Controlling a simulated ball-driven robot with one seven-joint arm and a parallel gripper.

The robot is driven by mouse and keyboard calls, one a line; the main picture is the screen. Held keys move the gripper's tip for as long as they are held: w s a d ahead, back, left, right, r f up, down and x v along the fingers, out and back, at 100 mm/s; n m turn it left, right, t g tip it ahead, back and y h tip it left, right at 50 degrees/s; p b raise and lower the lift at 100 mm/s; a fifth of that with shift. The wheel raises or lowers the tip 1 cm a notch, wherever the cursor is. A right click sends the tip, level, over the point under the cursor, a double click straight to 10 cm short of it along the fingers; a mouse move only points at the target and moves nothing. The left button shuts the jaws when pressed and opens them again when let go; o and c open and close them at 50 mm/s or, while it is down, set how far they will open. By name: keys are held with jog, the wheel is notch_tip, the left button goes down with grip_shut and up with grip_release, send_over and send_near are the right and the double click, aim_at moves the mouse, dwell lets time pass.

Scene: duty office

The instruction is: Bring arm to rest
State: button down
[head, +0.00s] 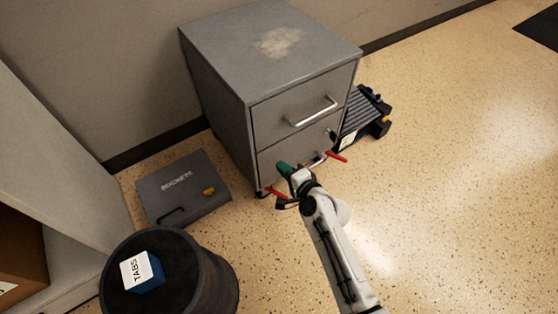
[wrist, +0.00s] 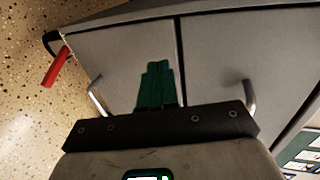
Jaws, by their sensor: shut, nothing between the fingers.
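My gripper (head: 284,168) is at the end of my white arm, in front of the lower drawer of a grey filing cabinet (head: 222,88). Its green fingers are together and empty; they also show in the wrist view (wrist: 157,86), pointing at the cabinet's drawer fronts. The upper drawer handle (head: 313,112) is clear of the gripper. The lower handle (head: 318,160) is close beside the gripper in the head view. Whether the fingers touch the cabinet, I cannot tell. Both drawers look shut.
A grey case (head: 183,188) marked SOCKETS lies left of the cabinet. A dark bin (head: 208,275) bears a blue-and-white TABS box (head: 142,272). A black device (head: 362,118) sits right of the cabinet. Red pieces (head: 337,156) stick out near the cabinet's base. Floor at right is clear.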

jog(key=p+v, duration=0.2)
jog(key=v, duration=0.6)
jog(key=shift+f, duration=0.1)
jog(key=s+d+r+n+g+h, duration=0.2)
jog(key=s+d+n+g+h, duration=0.3)
jog(key=s, duration=0.6)
jog(key=s+d+r+n+g, duration=0.1)
jog(key=s+d+n+g, duration=0.2)
jog(key=s+d, duration=0.65)
jog(key=s+d+r+n+g+h, duration=0.2)
jog(key=s+d+n+g+h, duration=0.15)
jog(key=s, duration=0.85)
notch_tip(320, 180, up, 32)
jog(key=y+p, duration=0.1)
jog(key=p, duration=3.2)
jog(key=shift+w+d, duration=0.25)
jog(key=shift+d, duration=0.05)
jog(key=shift+r, duration=0.1)
